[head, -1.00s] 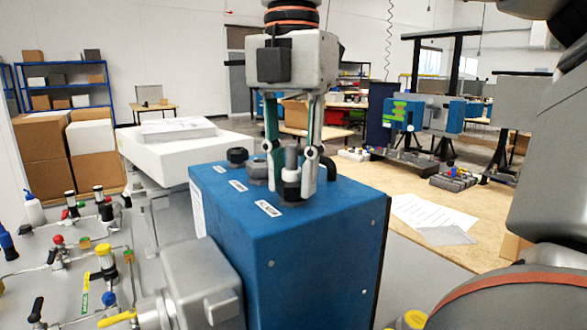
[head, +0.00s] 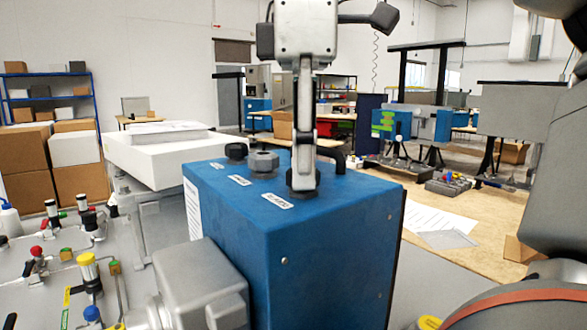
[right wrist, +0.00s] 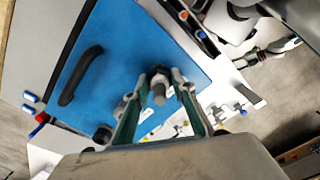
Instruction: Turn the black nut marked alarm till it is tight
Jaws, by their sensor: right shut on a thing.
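The blue analyser box (head: 310,245) has three white labels along its top edge. The label nearest my right gripper (head: 303,188) is too small to read surely. My right gripper points down over the fitting beside it and is shut on the black nut (head: 292,190). In the head view a finger hides most of the nut. In the right wrist view the black nut (right wrist: 158,77), with a grey stem, sits between the two fingertips (right wrist: 161,90). My left gripper is not in view.
A grey hex fitting (head: 264,163) and a black knob (head: 236,152) stand left of my gripper on the box top. A black handle (head: 333,158) is close on the right. A grey housing (head: 200,280) juts from the box's front.

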